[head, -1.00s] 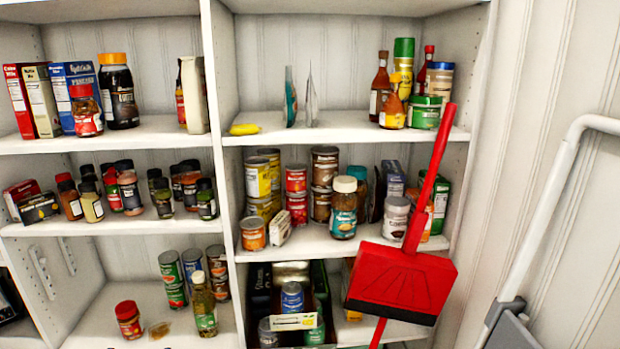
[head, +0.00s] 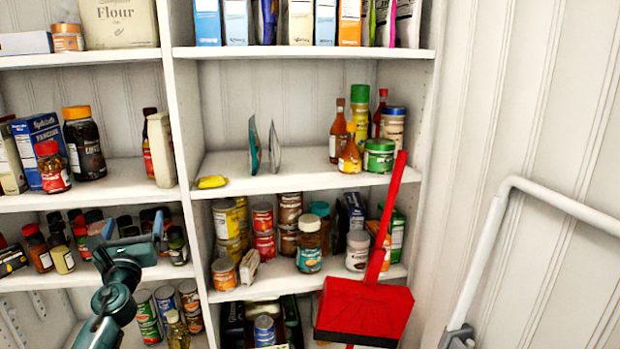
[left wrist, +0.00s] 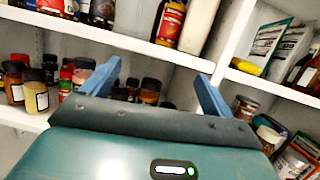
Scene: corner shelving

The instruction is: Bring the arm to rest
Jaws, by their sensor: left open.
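My left gripper (head: 133,232) is raised in front of the left shelf bay, at the height of the spice-jar shelf. Its two blue fingers stand apart with nothing between them. In the left wrist view the open gripper (left wrist: 158,85) points toward the dark-capped spice jars (left wrist: 128,92), which sit behind and between its fingers. I cannot tell how far it is from the shelf edge. My right gripper is not in view.
White corner shelves (head: 300,181) hold cans, bottles and boxes. A red dustpan (head: 365,310) with an upright handle stands in front of the right bay. A white metal rail (head: 540,195) is at the right. A yellow packet (head: 212,182) lies on the middle shelf.

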